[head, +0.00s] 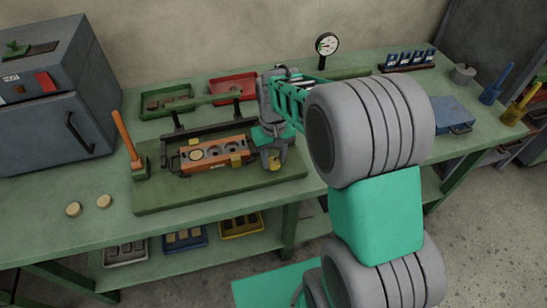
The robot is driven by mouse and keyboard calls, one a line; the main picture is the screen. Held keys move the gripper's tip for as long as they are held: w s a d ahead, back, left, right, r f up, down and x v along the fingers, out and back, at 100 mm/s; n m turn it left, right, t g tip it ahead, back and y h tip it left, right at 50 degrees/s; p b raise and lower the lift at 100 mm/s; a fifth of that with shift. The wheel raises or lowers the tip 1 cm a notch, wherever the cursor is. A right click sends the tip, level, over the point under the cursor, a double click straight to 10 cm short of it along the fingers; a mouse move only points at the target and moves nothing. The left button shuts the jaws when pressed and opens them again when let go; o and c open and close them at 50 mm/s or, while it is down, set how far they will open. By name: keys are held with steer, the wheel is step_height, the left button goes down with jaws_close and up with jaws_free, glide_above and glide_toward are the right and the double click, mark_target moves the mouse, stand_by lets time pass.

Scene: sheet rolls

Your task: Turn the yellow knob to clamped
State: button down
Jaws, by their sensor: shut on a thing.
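The yellow knob (275,164) is at the right end of the fixture on the green base plate (160,199). My gripper (272,158) points down over it, with its fingers shut on the knob. The fingers hide part of the knob, and I cannot tell which way it is turned. An orange block (213,168) with several round recesses lies in the fixture, left of my gripper. A yellow disc sits in its left recess, and small yellow pieces show at its front and right.
Green and red trays (233,87) and a gauge (327,45) are behind. Bare bench lies at front left.

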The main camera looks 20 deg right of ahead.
mark_target(274, 161)
steer(key=shift+m, duration=0.6)
steer(key=c, duration=0.9)
jaws_free()
step_height(274, 161, up, 8)
steer(key=shift+f+b, duration=0.1)
steer(key=shift+b, duration=0.2)
